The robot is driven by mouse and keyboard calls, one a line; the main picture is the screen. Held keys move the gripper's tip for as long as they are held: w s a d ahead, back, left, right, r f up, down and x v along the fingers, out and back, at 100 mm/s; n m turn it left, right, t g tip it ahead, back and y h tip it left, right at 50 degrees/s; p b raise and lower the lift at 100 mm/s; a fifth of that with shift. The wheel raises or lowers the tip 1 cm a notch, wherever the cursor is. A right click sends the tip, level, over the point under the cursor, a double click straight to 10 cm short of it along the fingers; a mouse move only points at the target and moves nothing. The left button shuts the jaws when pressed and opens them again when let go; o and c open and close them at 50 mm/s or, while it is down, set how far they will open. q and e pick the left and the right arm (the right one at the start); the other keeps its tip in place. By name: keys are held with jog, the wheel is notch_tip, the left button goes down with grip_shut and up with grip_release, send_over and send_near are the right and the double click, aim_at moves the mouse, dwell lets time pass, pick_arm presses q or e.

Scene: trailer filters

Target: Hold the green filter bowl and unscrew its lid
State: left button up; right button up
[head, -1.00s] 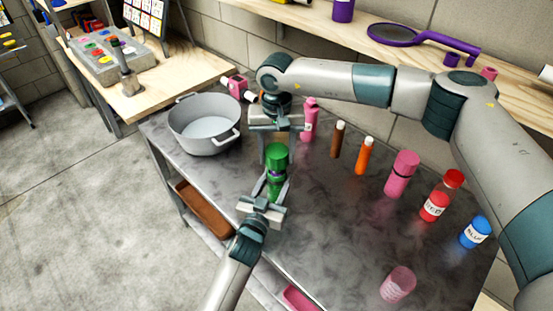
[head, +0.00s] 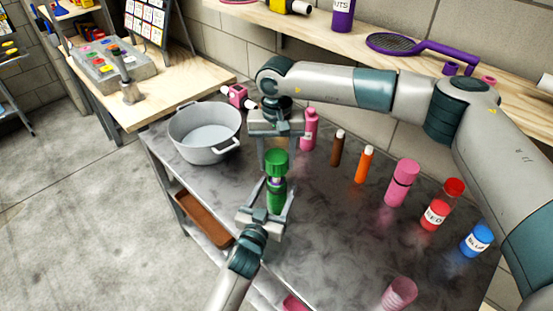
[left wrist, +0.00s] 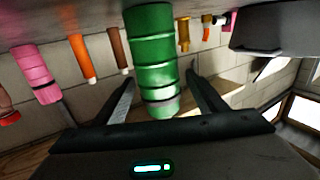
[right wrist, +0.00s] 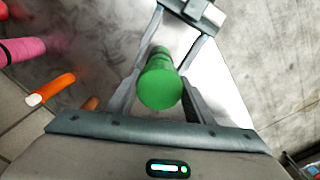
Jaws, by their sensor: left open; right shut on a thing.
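The green filter bowl (head: 276,199) is upright above the grey table in the head view, with its green lid (head: 277,163) on top and a dark purple band between them. My right gripper (head: 277,152) reaches from above and is shut on the lid; in the right wrist view the lid (right wrist: 160,86) sits between its fingers. My left gripper (head: 276,200) is open, its fingers spread on either side of the bowl. In the left wrist view the bowl (left wrist: 152,45) stands clear of both fingers. Whether the bowl's base touches the table is unclear.
A grey pot (head: 205,132) stands at the left. Pink (head: 310,130), brown (head: 338,148) and orange (head: 364,164) items stand behind, with a pink bottle (head: 401,182), red jar (head: 436,214) and blue jar (head: 477,240) to the right.

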pick_arm(q)
jog(key=b+v, duration=0.2)
jog(key=v, duration=0.9)
jog(key=shift+s+a, duration=0.15)
jog(key=shift+s, duration=0.05)
pick_arm(e)
notch_tip(320, 180, down, 2)
jog(key=shift+f, duration=0.2)
pick_arm(q)
jog(key=shift+f, duration=0.1)
